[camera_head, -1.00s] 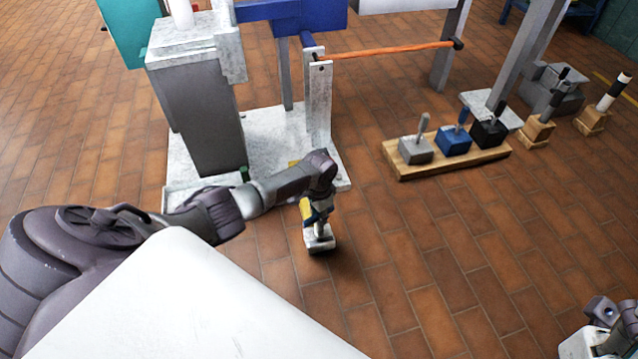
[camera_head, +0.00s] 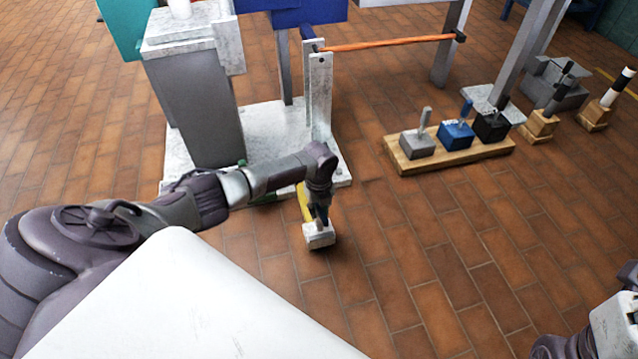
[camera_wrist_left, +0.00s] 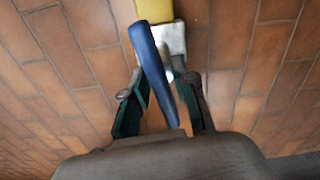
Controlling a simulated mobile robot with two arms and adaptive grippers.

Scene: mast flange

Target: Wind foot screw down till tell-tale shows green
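The foot screw appears to be the pale block (camera_head: 319,236) at the end of a yellow bar (camera_head: 305,203), low over the tiled floor. The wrist view shows the pale block (camera_wrist_left: 172,38), the yellow part (camera_wrist_left: 155,10) and a blue handle (camera_wrist_left: 152,62). My left gripper (camera_head: 318,206) points down just above the block. In the wrist view its dark green fingers (camera_wrist_left: 163,98) stand apart on either side of the blue handle, with gaps visible. The tell-tale cannot be made out. Only part of my right arm shows at the lower right; its gripper is not visible.
A pale base plate (camera_head: 270,128) carries a grey column (camera_head: 197,110) and an upright (camera_head: 318,95) with an orange rod (camera_head: 390,43). A wooden board (camera_head: 455,150) with grey, blue and black handled blocks lies right. The tiled floor at front right is clear.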

